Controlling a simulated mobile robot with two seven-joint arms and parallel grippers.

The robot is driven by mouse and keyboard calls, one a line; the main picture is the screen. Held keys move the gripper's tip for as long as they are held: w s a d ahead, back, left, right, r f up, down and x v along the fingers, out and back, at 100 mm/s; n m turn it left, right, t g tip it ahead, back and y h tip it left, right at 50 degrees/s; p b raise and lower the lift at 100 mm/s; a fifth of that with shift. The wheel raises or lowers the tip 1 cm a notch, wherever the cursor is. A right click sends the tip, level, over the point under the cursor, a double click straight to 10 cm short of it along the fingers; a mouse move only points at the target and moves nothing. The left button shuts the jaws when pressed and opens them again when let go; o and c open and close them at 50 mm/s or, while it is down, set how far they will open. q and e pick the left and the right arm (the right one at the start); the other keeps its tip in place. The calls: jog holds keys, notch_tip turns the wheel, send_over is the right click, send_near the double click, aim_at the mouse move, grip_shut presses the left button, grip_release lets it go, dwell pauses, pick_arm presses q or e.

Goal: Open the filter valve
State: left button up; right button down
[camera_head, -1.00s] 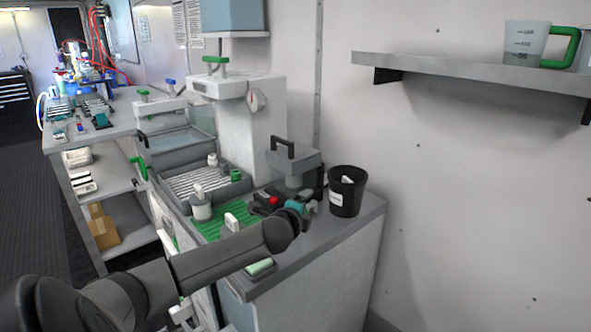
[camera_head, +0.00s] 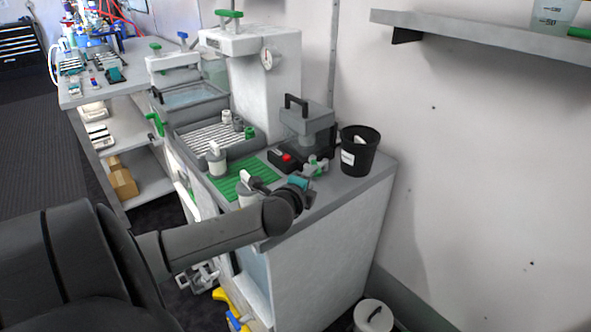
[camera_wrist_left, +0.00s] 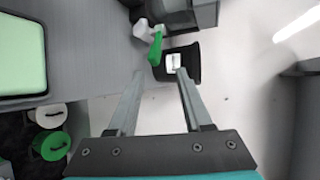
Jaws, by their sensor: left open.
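I cannot tell for sure which fitting is the filter valve. A small pale fitting with a green handle (camera_wrist_left: 155,47) lies just beyond my left fingertips in the left wrist view, beside the black bin. In the head view a similar pale and green fitting (camera_head: 316,166) stands on the counter near the bin. My left gripper (camera_wrist_left: 160,72) is open, with nothing between its fingers. In the head view its teal part (camera_head: 298,184) shows over the counter's right part, and the fingers are mostly hidden. I do not see my right gripper.
The black bin (camera_head: 358,150) stands at the counter's right end. A grey press-like device (camera_head: 306,122), a green mat (camera_head: 226,188) and a slatted sink (camera_head: 205,137) are close by. A lidded white bucket (camera_head: 373,316) is below right.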

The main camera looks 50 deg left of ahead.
pick_arm(q)
jog(key=s+d+p, duration=0.3)
jog(key=s+d, duration=0.1)
jog(key=s, duration=0.5)
jog(key=shift+d+p, duration=0.35)
dwell(0.3)
